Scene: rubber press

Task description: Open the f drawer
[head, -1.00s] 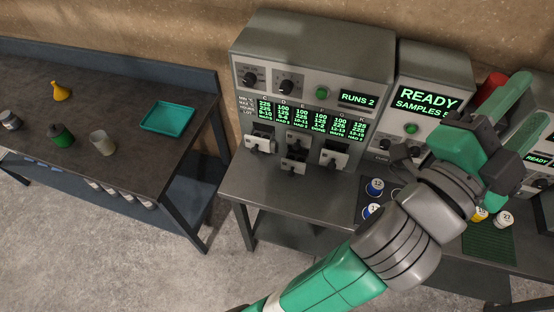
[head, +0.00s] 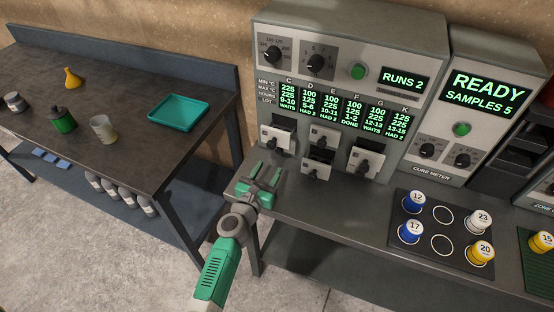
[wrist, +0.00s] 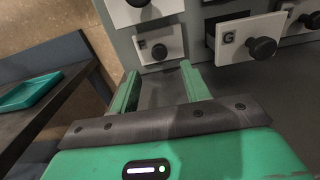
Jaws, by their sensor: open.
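The grey press cabinet (head: 345,60) carries several small drawers with white fronts and black knobs: an upper left one (head: 271,138), an upper middle one (head: 322,134), a lower middle one (head: 315,168) and a right one (head: 366,161). The F column on the display (head: 352,116) reads DONE. My gripper (head: 265,175) is open and empty, below and in front of the left drawers. In the wrist view, a lettered drawer (wrist: 236,42) stands out, right of the fingers; a small drawer (wrist: 160,46) lies ahead.
The press bench (head: 310,203) is bare below the drawers. A dark mat with numbered pots (head: 412,232) lies to the right, below the cure meter (head: 455,150). The left table holds a teal tray (head: 178,112), bottles and a cup. A gap separates the tables.

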